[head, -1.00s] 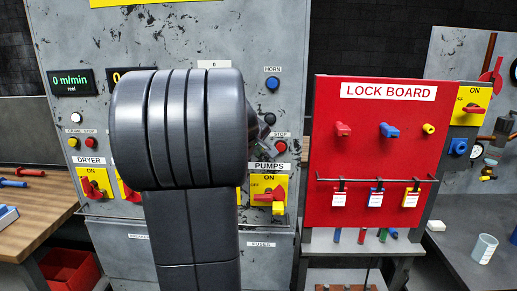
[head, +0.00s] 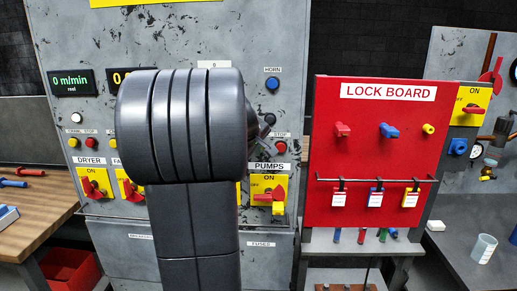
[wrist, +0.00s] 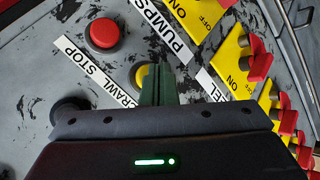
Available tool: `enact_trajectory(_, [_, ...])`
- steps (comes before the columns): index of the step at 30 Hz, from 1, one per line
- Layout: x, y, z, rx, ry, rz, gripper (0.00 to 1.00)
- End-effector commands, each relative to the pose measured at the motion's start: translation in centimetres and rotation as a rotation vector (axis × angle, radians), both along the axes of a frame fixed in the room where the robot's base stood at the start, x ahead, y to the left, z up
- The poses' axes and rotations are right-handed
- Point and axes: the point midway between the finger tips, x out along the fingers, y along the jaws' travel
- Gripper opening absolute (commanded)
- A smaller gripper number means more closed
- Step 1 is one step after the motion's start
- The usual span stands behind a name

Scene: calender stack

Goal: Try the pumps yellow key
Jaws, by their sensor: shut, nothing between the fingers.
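The yellow key of the pumps group (wrist: 138,74), a round button by the CRAWL label, shows in the wrist view, partly hidden behind my fingers. My gripper (wrist: 160,70) is shut and empty, its fingertips over or beside this button; I cannot tell whether they touch it. In the head view my gripper (head: 262,145) is small and dark at the panel, left of the red stop button (head: 281,147), and the yellow key is hidden there. The PUMPS label (head: 269,167) is just below.
The red stop button (wrist: 104,32) is close to my fingers in the wrist view. Below the PUMPS label, a yellow switch plate (head: 257,183) carries a red handle (head: 268,197). The red lock board (head: 360,150) stands to the right. My arm hides the panel's middle.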

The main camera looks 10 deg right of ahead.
Motion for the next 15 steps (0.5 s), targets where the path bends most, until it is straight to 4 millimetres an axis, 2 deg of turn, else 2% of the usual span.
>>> enact_trajectory(15, [0.53,-0.15,0.03,0.0,0.0,0.0,0.0])
